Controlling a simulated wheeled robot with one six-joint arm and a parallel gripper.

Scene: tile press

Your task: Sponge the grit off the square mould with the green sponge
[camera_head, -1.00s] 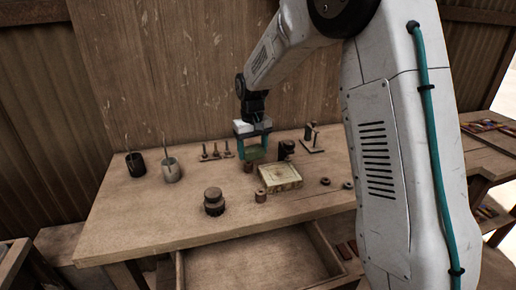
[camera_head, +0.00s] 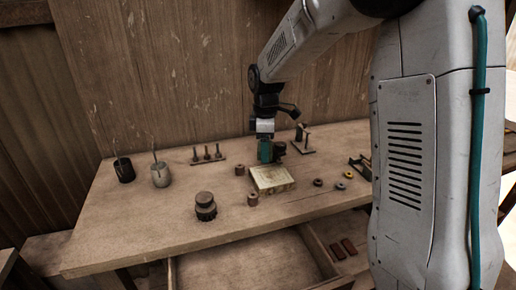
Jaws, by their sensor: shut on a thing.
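The square mould (camera_head: 272,179) is a pale yellowish block lying flat on the wooden bench, right of centre. Its top looks mottled; I cannot make out single grains of grit. I cannot tell whether the sponge touches the mould.
Brown cylinders (camera_head: 253,199) and a dark round stack (camera_head: 205,206) stand left of the mould. Small rings (camera_head: 318,182) lie right. A dark object (camera_head: 280,149) stands close beside my gripper. Cups (camera_head: 160,174) and a pegged rack (camera_head: 208,155) are left. An open drawer (camera_head: 245,262) juts out in front.

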